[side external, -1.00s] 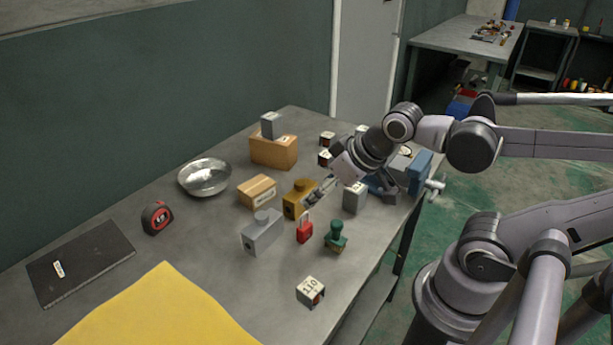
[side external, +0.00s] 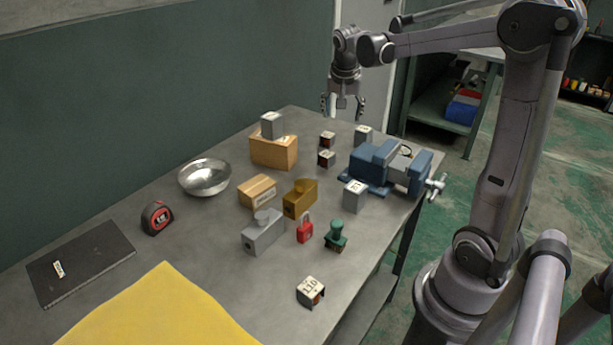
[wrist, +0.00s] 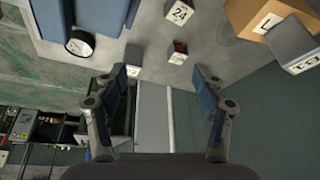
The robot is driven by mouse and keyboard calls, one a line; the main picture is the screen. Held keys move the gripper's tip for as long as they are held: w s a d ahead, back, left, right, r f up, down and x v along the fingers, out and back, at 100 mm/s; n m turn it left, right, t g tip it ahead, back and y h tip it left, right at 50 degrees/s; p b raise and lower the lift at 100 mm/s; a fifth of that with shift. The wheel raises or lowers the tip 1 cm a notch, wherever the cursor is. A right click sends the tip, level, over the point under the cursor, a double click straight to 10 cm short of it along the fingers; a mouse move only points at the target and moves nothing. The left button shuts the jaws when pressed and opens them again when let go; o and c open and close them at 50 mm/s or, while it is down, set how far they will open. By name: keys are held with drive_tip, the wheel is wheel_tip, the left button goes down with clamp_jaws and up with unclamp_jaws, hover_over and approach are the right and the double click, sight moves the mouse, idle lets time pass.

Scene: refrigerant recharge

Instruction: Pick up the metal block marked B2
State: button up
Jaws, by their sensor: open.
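Three grey metal blocks with white labels show in the side view. One (side external: 271,125) sits on top of a wooden box, one (side external: 363,134) stands at the back edge beside the vise, and one (side external: 354,196) stands in front of the vise. I cannot read with certainty which is marked B2. In the wrist view, the block on the wooden box (wrist: 292,42) is at the upper right, and the back-edge block (wrist: 133,54) is near the left finger. My gripper (side external: 343,107) is open and empty, pointing down, raised above and beyond the table's back edge.
A blue vise (side external: 372,165) stands at the right. Small dark cubes (side external: 327,138), the wooden box (side external: 274,152), a metal bowl (side external: 204,177), a brass block (side external: 300,198), a red padlock (side external: 305,229) and a green-handled stamp (side external: 336,234) crowd the middle. A yellow cloth (side external: 160,312) covers the front.

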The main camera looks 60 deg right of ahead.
sight(364, 129)
drive_tip(key=d+f+m, duration=0.1)
drive_tip(key=d+f, duration=0.1)
drive_tip(key=d, duration=0.2)
drive_tip(key=d+f+m+g, duration=0.1)
drive_tip(key=d+f+m, duration=0.1)
drive_tip(key=d, duration=0.3)
drive_tip(key=d+f+m+g, duration=0.1)
drive_tip(key=d+f, duration=0.2)
drive_tip(key=d, duration=0.1)
drive_tip(key=shift+s+d+f+m, duration=0.15)
drive_tip(key=shift+s+f+m, duration=0.1)
drive_tip(key=shift+m, duration=0.15)
drive_tip(key=shift+w+d+x, duration=0.1)
drive_tip(key=shift+x, duration=1)
drive_tip(key=shift+w+d+x, duration=0.1)
drive_tip(key=shift+w+x, duration=0.05)
drive_tip(key=shift+x, duration=0.95)
drive_tip(key=shift+w+d+x, duration=0.1)
drive_tip(key=shift+d+x, duration=0.05)
drive_tip(key=shift+x, duration=0.9)
drive_tip(key=shift+r+h, duration=0.2)
drive_tip(key=shift+h, duration=0.1)
clamp_jaws()
